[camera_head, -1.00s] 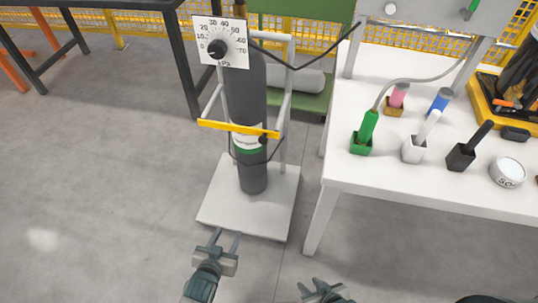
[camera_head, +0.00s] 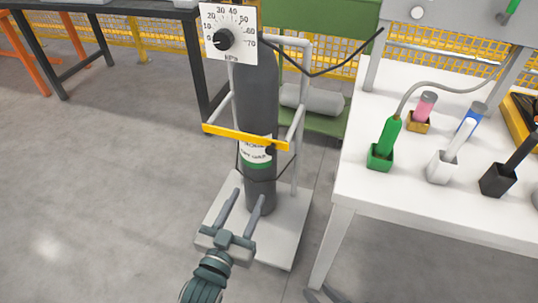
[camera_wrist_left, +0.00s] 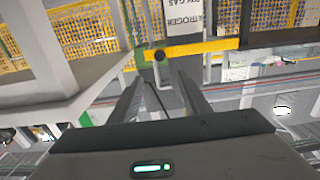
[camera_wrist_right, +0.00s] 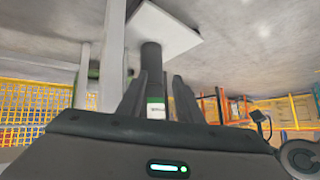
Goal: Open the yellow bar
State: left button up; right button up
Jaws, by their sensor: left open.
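The yellow bar (camera_head: 225,133) lies across the front of a dark gas cylinder (camera_head: 258,90), between the uprights of a grey cart. It has a small dark knob near its right end. In the left wrist view, the bar (camera_wrist_left: 195,47) lies just beyond the fingertips. My left gripper (camera_head: 246,198) is open and empty, below and in front of the bar, apart from it. My right gripper (camera_head: 321,295) barely shows at the bottom edge. In the right wrist view its fingers (camera_wrist_right: 157,85) stand apart with nothing held, and the cylinder shows beyond them.
The cart's base plate (camera_head: 283,235) rests on the floor. A pressure gauge (camera_head: 229,34) hangs at the cylinder's top, with a dark hose. A white table (camera_head: 400,195) with several tools in holders stands close on the right. The floor on the left is clear.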

pick_arm(q)
jog(key=b, duration=0.2)
send_near(270, 152)
jog(key=x, duration=0.8)
jog(key=shift+a, duration=0.1)
jog(key=shift+w+d, duration=0.2)
jog(key=shift+w, duration=0.3)
pick_arm(e)
jog(key=w+a+r+t+y, duration=0.1)
jog(key=w+a+r+t, duration=0.1)
jog(key=w+r+t, duration=0.1)
jog(key=shift+w+a+r+t, duration=0.2)
jog(key=shift+w+r+t, duration=0.25)
jog(key=shift+r, duration=0.8)
pick_arm(q)
jog(key=shift+c, duration=0.3)
grip_shut()
pick_arm(e)
jog(key=shift+s, duration=0.1)
